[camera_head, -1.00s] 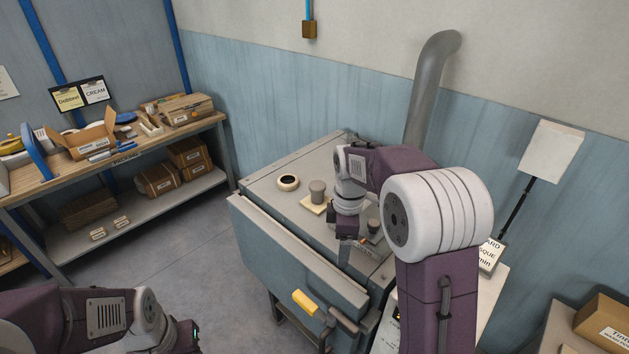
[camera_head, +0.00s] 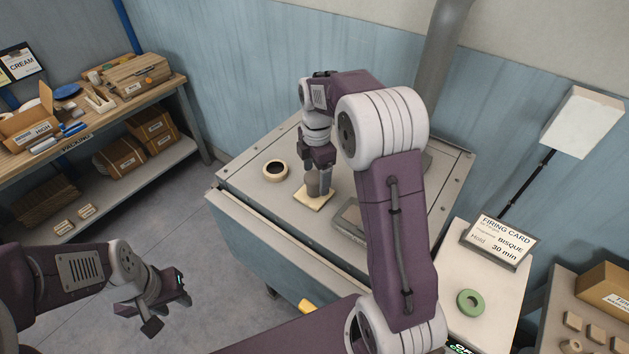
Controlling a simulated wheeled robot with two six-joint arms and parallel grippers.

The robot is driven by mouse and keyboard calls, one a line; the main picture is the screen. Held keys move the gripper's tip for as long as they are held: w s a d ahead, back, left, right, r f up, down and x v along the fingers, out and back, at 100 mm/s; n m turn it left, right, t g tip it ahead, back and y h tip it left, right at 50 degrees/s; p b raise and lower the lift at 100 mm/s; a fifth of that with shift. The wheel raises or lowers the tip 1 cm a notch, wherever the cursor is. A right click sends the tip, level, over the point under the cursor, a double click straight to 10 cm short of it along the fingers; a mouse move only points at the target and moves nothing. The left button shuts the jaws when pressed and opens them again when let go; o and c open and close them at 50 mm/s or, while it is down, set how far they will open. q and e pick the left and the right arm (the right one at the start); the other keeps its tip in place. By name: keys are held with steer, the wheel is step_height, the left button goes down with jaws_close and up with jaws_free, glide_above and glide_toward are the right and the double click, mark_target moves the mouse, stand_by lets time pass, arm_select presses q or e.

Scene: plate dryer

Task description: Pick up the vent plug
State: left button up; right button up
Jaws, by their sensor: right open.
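The vent plug, a small grey cylinder (camera_head: 312,183), stands on a square cream pad (camera_head: 316,201) on top of the grey dryer. My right gripper (camera_head: 319,184) points down at the plug from above. Its jaws are open, with a finger beside the plug, partly hiding it. I cannot tell whether the fingers touch it. A dark round opening with a pale rim (camera_head: 275,169) lies left of the pad. My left gripper (camera_head: 140,317) hangs at the lower left, over the floor and away from the dryer; its jaw gap is unclear.
A grey plate or box (camera_head: 348,221) lies right of the pad, partly behind my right arm. A shelf bench (camera_head: 175,84) with boxes stands at left.

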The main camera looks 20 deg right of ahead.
mark_target(314, 175)
steer(key=shift+w+f, duration=0.2)
steer(key=shift+f, duration=0.1)
steer(key=shift+w+f+p, duration=0.7)
steer(key=shift+f+p, duration=0.15)
steer(key=shift+f, duration=0.2)
step_height(314, 175, down, 3)
steer(key=shift+r+p, duration=0.1)
steer(key=shift+p, duration=0.25)
steer(key=shift+s+f, duration=0.2)
steer(key=shift+f, duration=0.05)
steer(key=shift+s, duration=0.15)
steer(key=shift+w, duration=0.2)
steer(key=c, duration=1.6)
arm_select(q)
steer(key=shift+w+r, duration=0.3)
steer(key=shift+r, duration=0.25)
steer(key=shift+w+r, duration=0.3)
steer(key=shift+r, duration=0.25)
